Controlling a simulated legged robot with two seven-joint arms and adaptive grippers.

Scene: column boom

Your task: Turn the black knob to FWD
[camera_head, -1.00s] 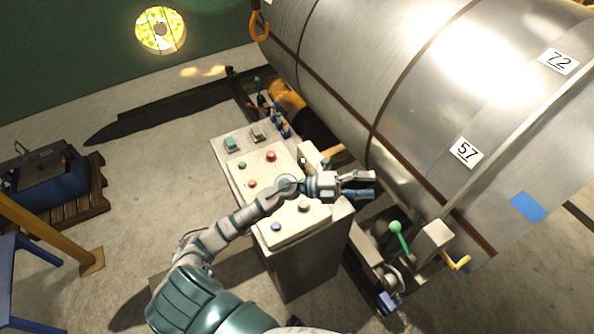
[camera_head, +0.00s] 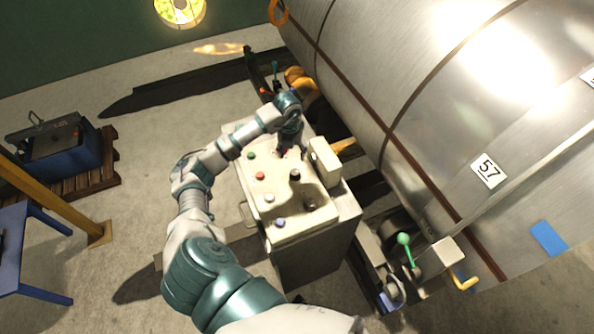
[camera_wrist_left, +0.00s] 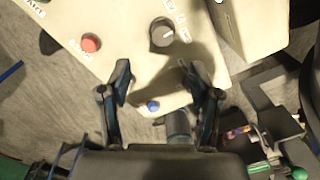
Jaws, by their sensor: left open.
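The black knob (camera_wrist_left: 162,36) is at the top middle of the left wrist view, on the pale control panel (camera_wrist_left: 120,18). It has a light mark and lettering beside it, seemingly REV; I cannot read its setting surely. In the head view a dark knob (camera_head: 295,175), probably the same one, stands on the panel's right half. My left gripper (camera_head: 285,153) points down over the panel's far part, close to this knob. In the left wrist view its fingers (camera_wrist_left: 165,80) are spread and empty, apart from the knob. My right gripper is not in view.
A red button (camera_wrist_left: 90,43) and a blue button (camera_wrist_left: 153,105) are near the knob. Another dark knob (camera_head: 308,203) is nearer the panel's front. A pale box (camera_head: 325,160) stands at the panel's right. A big metal drum (camera_head: 440,90) and a green-topped lever (camera_head: 404,240) lie right.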

